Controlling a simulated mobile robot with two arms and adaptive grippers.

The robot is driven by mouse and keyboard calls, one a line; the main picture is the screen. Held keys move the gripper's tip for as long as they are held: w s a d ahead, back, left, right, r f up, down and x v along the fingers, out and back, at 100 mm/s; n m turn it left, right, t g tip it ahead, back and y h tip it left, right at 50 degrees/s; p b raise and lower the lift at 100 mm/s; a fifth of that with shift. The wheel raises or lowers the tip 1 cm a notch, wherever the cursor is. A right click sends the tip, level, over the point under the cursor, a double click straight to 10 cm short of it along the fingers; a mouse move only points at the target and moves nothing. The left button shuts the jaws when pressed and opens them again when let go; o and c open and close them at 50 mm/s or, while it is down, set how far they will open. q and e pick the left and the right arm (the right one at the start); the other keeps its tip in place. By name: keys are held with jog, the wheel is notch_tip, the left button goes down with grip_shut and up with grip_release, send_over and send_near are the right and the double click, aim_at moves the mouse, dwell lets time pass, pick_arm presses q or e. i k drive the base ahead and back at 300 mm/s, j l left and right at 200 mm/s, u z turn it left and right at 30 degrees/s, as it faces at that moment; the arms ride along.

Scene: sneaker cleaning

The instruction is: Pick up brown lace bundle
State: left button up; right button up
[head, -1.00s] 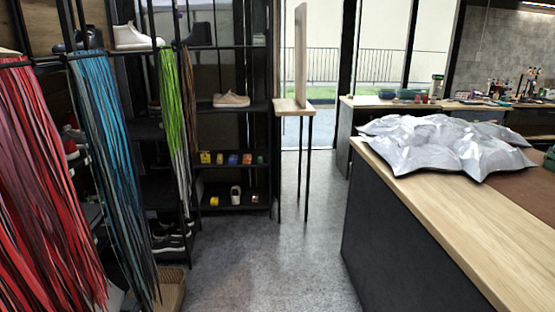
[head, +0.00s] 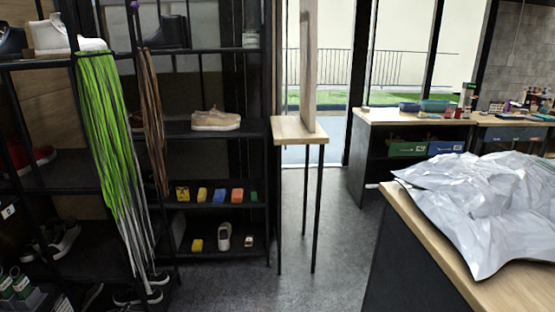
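The brown lace bundle (head: 152,115) hangs from the shelf rack at the left, at the right end of the upper rail. It hangs straight down, long and thin. A green and white lace bundle (head: 105,140) hangs just left of it and nearer to me. Neither of my grippers shows in the head view.
The black shelf rack (head: 205,130) holds shoes and small coloured boxes. A narrow wooden side table (head: 299,131) with an upright board stands right of it. A counter (head: 405,230) with silvery plastic bags (head: 480,200) is at the right. Grey floor (head: 230,290) lies between rack and counter.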

aim_at(249, 242)
jog(key=i, duration=1.95)
